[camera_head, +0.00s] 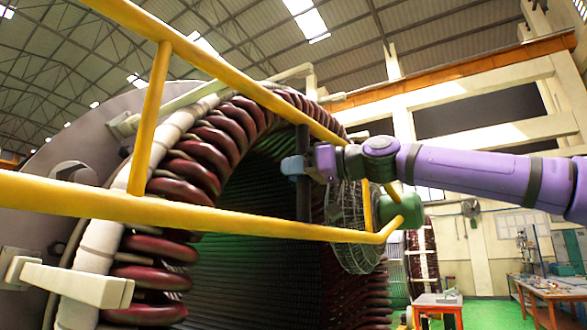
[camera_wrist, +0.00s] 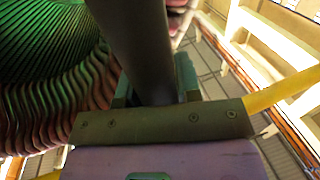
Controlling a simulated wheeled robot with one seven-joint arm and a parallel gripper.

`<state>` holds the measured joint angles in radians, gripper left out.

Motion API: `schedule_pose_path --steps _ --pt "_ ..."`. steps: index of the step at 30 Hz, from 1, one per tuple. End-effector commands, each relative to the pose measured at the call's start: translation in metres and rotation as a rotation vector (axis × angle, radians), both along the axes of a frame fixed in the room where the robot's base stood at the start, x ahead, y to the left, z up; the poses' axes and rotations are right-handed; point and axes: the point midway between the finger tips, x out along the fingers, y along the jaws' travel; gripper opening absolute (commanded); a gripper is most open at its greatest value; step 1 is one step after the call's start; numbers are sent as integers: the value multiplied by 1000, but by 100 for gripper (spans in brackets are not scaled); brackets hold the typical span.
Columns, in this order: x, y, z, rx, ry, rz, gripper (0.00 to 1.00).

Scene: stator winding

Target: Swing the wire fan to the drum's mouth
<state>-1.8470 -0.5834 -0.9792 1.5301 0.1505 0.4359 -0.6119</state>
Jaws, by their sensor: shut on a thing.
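The drum (camera_head: 222,125) fills the left and middle of the head view, with dark red coils ringing its dark mouth (camera_head: 255,190). The wire fan (camera_head: 352,228), a round grey cage with a green motor housing (camera_head: 408,210) behind it, stands at the right side of the mouth, partly behind the yellow rail. My gripper (camera_head: 293,166) is in front of the mouth, left of the fan, shut on a dark upright pole (camera_head: 303,205). In the wrist view the pole (camera_wrist: 140,45) runs between the fingers of my gripper (camera_wrist: 155,88). Whether the pole joins the fan is hidden.
A yellow guard rail (camera_head: 150,208) crosses in front of the drum, close to my arm. In the wrist view, coils (camera_wrist: 60,100) lie left of the pole.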

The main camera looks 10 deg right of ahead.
Motion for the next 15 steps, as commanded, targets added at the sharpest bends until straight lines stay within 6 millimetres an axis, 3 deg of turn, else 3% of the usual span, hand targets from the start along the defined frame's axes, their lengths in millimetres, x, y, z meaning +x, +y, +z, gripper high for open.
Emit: schedule_pose_path --steps 4,5,8,15 --pt "2 -1 4 8 -7 -10 0" --pt "2 -1 4 9 -8 -10 36" --pt "2 0 3 8 -7 -8 57" --pt "1 1 2 4 -5 -4 57"
